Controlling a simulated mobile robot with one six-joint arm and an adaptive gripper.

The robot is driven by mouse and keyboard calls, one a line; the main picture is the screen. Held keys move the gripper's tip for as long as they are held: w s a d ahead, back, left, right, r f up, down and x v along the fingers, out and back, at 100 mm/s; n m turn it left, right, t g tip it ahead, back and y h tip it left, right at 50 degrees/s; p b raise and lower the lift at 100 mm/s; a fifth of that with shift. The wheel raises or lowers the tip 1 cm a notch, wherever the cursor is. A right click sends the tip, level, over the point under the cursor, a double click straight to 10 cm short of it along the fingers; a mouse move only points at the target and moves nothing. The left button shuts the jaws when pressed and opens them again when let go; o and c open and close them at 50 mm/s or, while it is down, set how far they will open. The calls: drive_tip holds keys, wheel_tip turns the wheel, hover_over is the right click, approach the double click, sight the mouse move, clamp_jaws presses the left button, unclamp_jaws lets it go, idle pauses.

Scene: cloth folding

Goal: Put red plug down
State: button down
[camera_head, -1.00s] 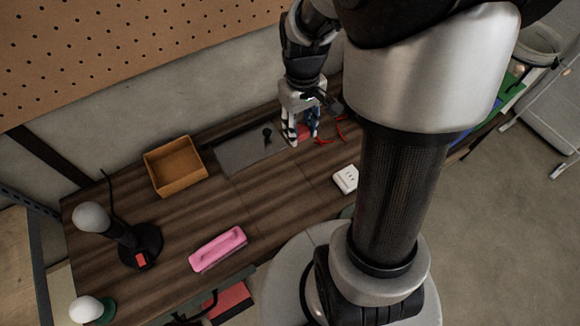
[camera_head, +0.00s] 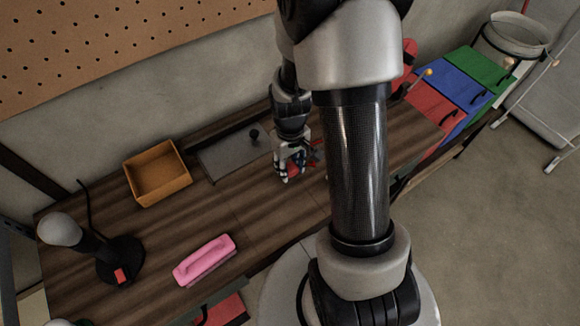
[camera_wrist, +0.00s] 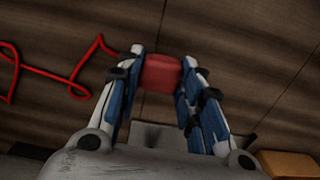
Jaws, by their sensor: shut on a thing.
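The red plug (camera_wrist: 160,73) is a small red block between my fingertips in the wrist view. My gripper (camera_head: 291,175) is shut on it, over the dark wooden table, right of the grey mat. In the wrist view my gripper (camera_wrist: 160,75) has a finger on each side of the plug. A red cable (camera_wrist: 50,74) runs from near the left fingertip off to the left. Whether the plug touches the table cannot be told.
An orange-brown box (camera_head: 158,197) stands further left. Bare table (camera_head: 240,210) lies in front of the mat.

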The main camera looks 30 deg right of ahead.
drive_tip(key=shift+f+b, duration=0.4)
drive_tip(key=shift+f, duration=0.25)
drive_tip(key=c, duration=1.1)
unclamp_jaws()
